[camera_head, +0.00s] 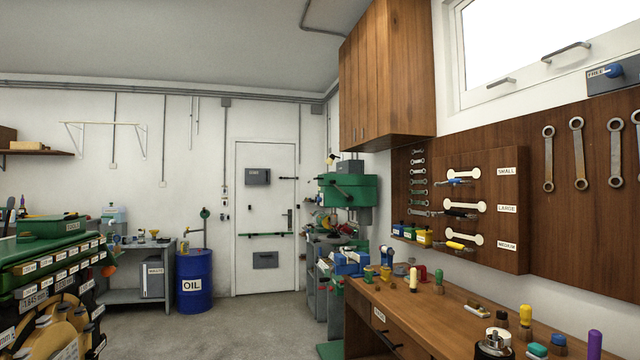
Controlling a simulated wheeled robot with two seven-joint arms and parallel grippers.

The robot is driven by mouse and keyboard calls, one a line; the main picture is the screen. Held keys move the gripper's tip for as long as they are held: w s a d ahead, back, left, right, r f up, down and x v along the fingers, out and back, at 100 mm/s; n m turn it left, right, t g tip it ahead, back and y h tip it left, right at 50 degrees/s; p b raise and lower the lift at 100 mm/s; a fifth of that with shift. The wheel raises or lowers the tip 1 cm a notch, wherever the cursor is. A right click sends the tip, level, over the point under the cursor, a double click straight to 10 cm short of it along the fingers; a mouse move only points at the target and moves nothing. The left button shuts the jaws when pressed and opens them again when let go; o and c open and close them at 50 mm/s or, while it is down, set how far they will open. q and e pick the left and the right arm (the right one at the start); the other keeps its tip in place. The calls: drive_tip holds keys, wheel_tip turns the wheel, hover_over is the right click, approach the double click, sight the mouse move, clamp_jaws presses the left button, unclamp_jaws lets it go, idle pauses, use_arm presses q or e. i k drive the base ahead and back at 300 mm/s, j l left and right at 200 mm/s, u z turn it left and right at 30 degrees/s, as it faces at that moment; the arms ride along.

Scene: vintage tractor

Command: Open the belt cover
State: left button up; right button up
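A green drill press (348,192) stands in the far corner, right of the white door. Its green upper housing looks like the belt cover; it appears closed, but it is too small and far to be sure. A dark lever or handle shows on the front of the housing. The lower part of the machine is partly hidden behind tools and the bench. Neither of my grippers is in view.
A wooden workbench (440,322) with several small tools runs along the right. A green cabinet with labelled drawers (52,268) stands at the left. A blue oil drum (195,280) is by the door (266,215). The concrete floor (240,330) between is clear.

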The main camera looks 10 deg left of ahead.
sight(323, 179)
drive_tip(key=i+j+u, duration=0.3)
drive_tip(key=i, duration=0.25)
drive_tip(key=i+u, duration=0.3)
drive_tip(key=i, duration=0.25)
drive_tip(key=i+u, duration=0.15)
drive_tip(key=i, duration=2.45)
drive_tip(key=i+z, duration=0.15)
drive_tip(key=i, duration=0.4)
drive_tip(key=i+j+z, duration=0.15)
drive_tip(key=i, duration=0.35)
drive_tip(key=i+j+z, duration=0.15)
drive_tip(key=i, duration=0.4)
